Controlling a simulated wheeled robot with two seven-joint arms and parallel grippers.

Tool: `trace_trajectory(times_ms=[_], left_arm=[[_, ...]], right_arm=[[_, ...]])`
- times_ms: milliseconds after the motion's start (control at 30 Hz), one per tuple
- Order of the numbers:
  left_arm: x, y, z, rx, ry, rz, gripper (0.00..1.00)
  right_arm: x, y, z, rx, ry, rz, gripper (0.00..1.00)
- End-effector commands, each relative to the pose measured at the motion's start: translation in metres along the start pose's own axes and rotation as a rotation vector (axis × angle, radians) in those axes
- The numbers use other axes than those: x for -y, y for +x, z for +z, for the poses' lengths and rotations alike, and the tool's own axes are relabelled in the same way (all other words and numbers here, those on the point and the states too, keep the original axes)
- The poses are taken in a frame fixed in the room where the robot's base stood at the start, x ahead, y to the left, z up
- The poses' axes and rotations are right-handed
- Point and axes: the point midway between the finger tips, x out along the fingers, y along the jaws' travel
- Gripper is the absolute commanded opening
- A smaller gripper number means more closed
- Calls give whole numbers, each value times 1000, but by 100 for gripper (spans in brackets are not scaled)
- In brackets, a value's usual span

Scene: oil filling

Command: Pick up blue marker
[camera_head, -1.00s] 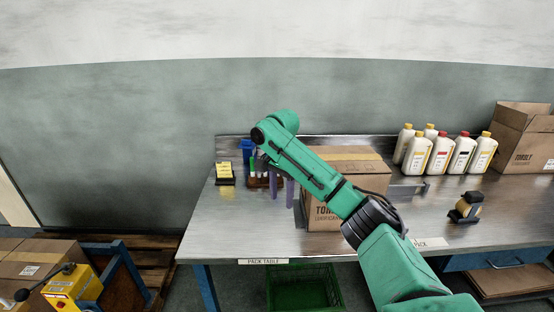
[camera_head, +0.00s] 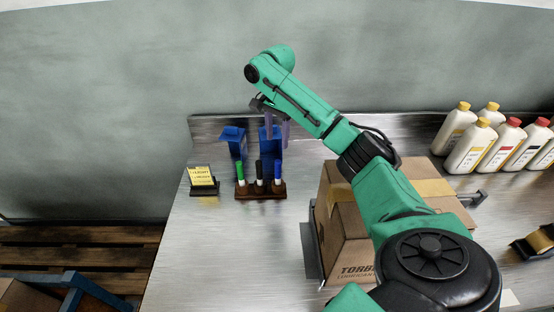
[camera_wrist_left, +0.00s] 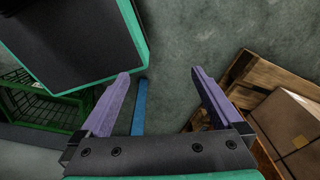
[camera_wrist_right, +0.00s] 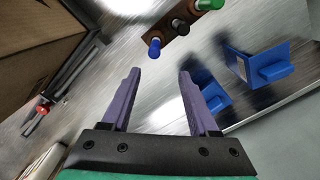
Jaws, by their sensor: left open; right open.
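The blue marker (camera_head: 278,172) stands upright at the right end of a small dark wooden holder (camera_head: 258,193), beside a black marker (camera_head: 260,172) and a green marker (camera_head: 240,172). In the right wrist view the blue marker (camera_wrist_right: 154,47) shows just beyond the fingertips, nearest of the three to them. My right gripper (camera_head: 276,130) is open and empty, and in the head view it appears above the blue marker without touching it. My left gripper (camera_wrist_left: 161,73) is open and empty, seen only in its wrist view, low over the floor area.
Blue stands (camera_head: 233,141) are behind the holder. A yellow note block (camera_head: 202,177) sits to its left. A cardboard box (camera_head: 343,225) stands to the right under my right arm. White bottles (camera_head: 470,148) are farther right. The table's front left is clear.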

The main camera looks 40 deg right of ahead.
Motion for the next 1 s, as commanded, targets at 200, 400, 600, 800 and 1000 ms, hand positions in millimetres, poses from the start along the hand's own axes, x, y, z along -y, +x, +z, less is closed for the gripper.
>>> trace_trajectory(times_ms=[200, 400, 600, 800, 1000], left_arm=[[4, -13, 13, 24, -1, -6, 100], [6, -19, 14, 26, 0, -8, 100], [4, -31, 1, 7, 0, -5, 100], [1, -30, 0, 4, 2, -1, 100], [1, -30, 1, 6, 2, 0, 100]], right_arm=[[-2, 54, 0, -1, 1, 6, 61], [-2, 84, 0, 0, 1, 3, 61], [-4, 122, 0, 0, 1, 4, 61], [-3, 133, 0, -1, 0, -1, 61], [-3, 132, 0, -1, 0, -1, 15]])
